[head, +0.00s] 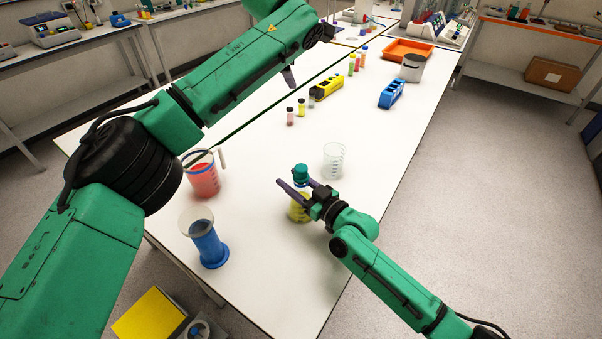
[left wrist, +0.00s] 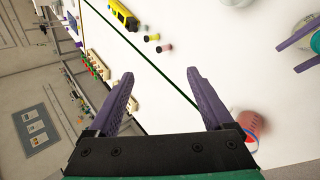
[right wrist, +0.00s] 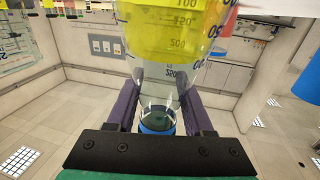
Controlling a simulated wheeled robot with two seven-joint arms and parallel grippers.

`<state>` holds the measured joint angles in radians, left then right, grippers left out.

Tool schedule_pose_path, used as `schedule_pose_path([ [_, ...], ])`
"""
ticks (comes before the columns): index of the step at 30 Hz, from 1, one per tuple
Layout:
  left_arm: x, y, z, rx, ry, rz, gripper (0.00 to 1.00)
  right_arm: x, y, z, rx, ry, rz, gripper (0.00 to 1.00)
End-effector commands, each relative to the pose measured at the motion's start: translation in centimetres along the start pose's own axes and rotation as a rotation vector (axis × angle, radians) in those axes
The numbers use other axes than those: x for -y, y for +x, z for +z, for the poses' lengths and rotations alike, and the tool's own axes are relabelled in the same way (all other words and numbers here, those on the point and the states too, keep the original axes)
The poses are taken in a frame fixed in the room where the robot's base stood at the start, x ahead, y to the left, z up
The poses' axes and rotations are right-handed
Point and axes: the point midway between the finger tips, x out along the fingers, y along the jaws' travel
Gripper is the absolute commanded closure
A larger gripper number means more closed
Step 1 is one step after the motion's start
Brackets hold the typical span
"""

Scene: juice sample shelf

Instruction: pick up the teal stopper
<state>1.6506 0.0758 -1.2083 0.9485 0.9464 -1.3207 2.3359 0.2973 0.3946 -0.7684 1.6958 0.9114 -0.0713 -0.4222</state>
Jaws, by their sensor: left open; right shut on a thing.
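The teal stopper (head: 300,172) sits on top of a clear flask of yellow liquid (head: 298,213) on the white table. My right gripper (head: 296,184) is at the flask's neck, just below the stopper. In the right wrist view the flask (right wrist: 175,35) appears upside down, its neck between the fingers of my right gripper (right wrist: 160,88); a blue ring (right wrist: 157,129) shows at the neck's end. The stopper is not clearly seen there. My left gripper (left wrist: 160,75) is open and empty above the table, further back; in the head view only one finger is clear.
A clear beaker (head: 334,159) stands just behind the flask. A jug of red liquid (head: 204,178) and a blue-based cylinder (head: 207,240) stand to the left. Small vials (head: 301,106), a yellow rack (head: 326,87) and a blue rack (head: 391,94) are farther back.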

Motion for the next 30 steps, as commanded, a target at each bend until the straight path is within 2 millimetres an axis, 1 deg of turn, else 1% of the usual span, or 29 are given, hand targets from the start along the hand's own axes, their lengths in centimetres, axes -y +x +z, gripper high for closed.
schedule_pose_path([
  [1, 3.5, 0.0, 1.0, -0.005, -0.003, -0.158, 0.15, 0.0, 0.0, 0.1, 0.002, -0.001, 0.000, 1.00],
  [3, 8.3, -0.9, 2.0, -0.015, 0.011, -0.383, 0.15, 0.0, 0.0, 0.1, 0.002, -0.001, 0.000, 1.00],
  [6, 12.9, -2.8, 2.8, -0.026, 0.053, -0.614, 0.15, 0.0, 0.0, 0.1, 0.002, -0.001, 0.000, 1.00],
  [7, 13.8, -3.3, 3.0, -0.028, 0.066, -0.661, 0.15, 0.0, 0.0, 0.1, 0.002, -0.001, 0.000, 1.00],
  [9, 15.2, -4.0, 3.0, -0.033, 0.085, -0.730, 0.15, 0.0, 0.0, 0.1, 0.002, -0.001, 0.000, 1.00],
  [11, 16.0, -3.8, 3.0, -0.034, 0.092, -0.754, 0.15, 0.0, 0.0, 0.1, 0.002, -0.001, 0.000, 1.00],
  [18, 19.5, -0.2, 2.6, -0.036, 0.093, -0.757, 0.15, 0.0, 0.0, 0.1, 0.002, -0.001, 0.000, 1.00],
  [22, 20.7, 1.0, 2.5, -0.035, 0.093, -0.754, 0.15, 0.0, 0.0, 0.1, 0.002, -0.001, 0.000, 1.00],
  [27, 23.2, 3.0, 2.4, -0.035, 0.092, -0.754, 0.15, 0.0, 0.0, 0.1, 0.002, -0.001, 0.000, 1.00],
  [30, 24.0, 3.9, 2.3, -0.034, 0.091, -0.753, 0.15, 0.0, 0.0, 0.1, 0.002, -0.001, 0.000, 1.00],
])
